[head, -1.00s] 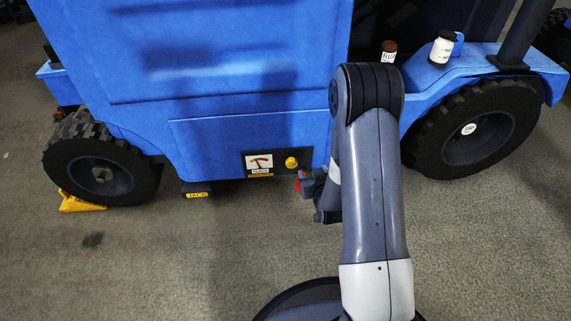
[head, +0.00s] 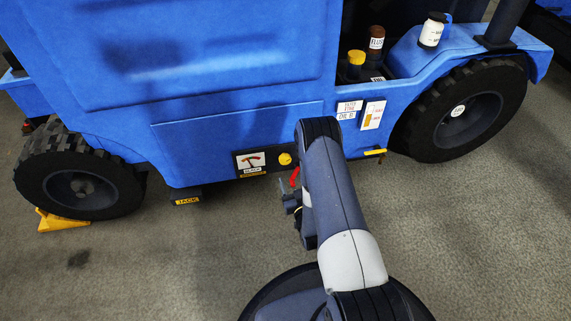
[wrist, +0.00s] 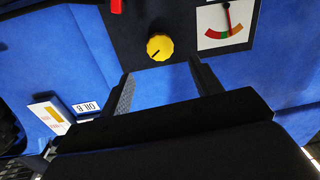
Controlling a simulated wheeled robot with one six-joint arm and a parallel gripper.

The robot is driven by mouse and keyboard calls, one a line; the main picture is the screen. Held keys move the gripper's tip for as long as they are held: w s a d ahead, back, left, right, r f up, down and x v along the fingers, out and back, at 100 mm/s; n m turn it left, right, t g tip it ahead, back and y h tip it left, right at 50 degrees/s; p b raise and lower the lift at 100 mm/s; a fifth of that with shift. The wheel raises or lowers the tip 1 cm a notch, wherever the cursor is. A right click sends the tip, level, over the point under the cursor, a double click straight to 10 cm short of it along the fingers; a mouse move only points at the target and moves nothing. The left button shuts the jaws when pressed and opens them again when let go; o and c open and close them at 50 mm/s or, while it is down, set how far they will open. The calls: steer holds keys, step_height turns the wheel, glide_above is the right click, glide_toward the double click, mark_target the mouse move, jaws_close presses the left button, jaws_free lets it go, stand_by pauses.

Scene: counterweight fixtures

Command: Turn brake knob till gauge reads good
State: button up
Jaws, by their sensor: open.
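The yellow brake knob (head: 285,158) sits on a dark panel low on the blue vehicle. In the wrist view the knob (wrist: 160,47) shows a dark pointer mark. The gauge (head: 250,163) is left of the knob. In the wrist view the gauge (wrist: 227,25) appears upside down, with a coloured arc; its needle points near the arc's middle, but the exact band is hard to tell. My gripper (wrist: 162,72) is open and empty, its fingers pointing toward the panel, with the knob ahead between the finger lines and apart from them. The fingertips are unclear in the head view.
A red part (wrist: 116,6) is on the panel beside the knob. White labels (head: 362,112) and a yellow-marked handle (head: 375,152) are to the right. A yellow-labelled jack block (head: 187,200) and a wheel chock (head: 62,220) are left. Bottles (head: 376,40) stand above.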

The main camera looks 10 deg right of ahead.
mark_target(286, 162)
steer(key=w, duration=0.2)
steer(key=w+b, duration=0.1)
steer(key=w, duration=0.2)
steer(key=w+b, duration=0.1)
steer(key=w, duration=0.2)
steer(key=shift+w+a, duration=0.25)
steer(key=shift+a, duration=0.05)
steer(key=shift+c, duration=0.5)
steer(key=c, duration=0.9)
steer(key=shift+o, duration=0.2)
steer(key=shift+m, duration=3.4)
